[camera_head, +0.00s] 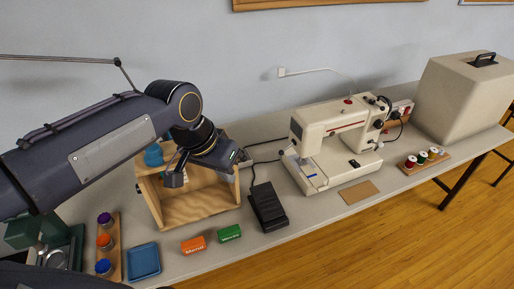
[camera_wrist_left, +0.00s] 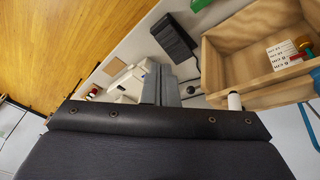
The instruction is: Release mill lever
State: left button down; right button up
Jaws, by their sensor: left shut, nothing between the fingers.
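My left gripper (camera_head: 243,160) is shut and empty, above the right rim of an open wooden box (camera_head: 198,209). In the left wrist view its two grey fingers (camera_wrist_left: 160,88) lie together with nothing between them. I cannot make out a mill or its lever for certain. The left arm covers part of the box and the table behind it. A white sewing machine (camera_head: 334,143) stands to the right, apart from the gripper. The right gripper is not in view.
A black foot pedal (camera_head: 267,207) lies right of the box, with cables behind. Orange (camera_head: 194,244) and green (camera_head: 230,233) small boxes and a blue tray (camera_head: 144,261) lie in front. Thread spools (camera_head: 411,162) and a beige case (camera_head: 462,97) stand at the right.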

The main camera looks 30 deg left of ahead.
pick_arm(q)
jog(key=w+g+y+b, duration=0.3)
jog(key=w+y, duration=0.3)
jog(key=w, duration=1.7)
jog(key=shift+a+m+b, duration=0.3)
jog(key=shift+a+b, duration=0.05)
jog(key=shift+a, duration=0.05)
jog(key=shift+f, duration=0.2)
jog(key=s+a+f, duration=0.3)
jog(key=a+f, duration=0.1)
jog(key=f, duration=0.6)
jog(key=shift+s, duration=0.2)
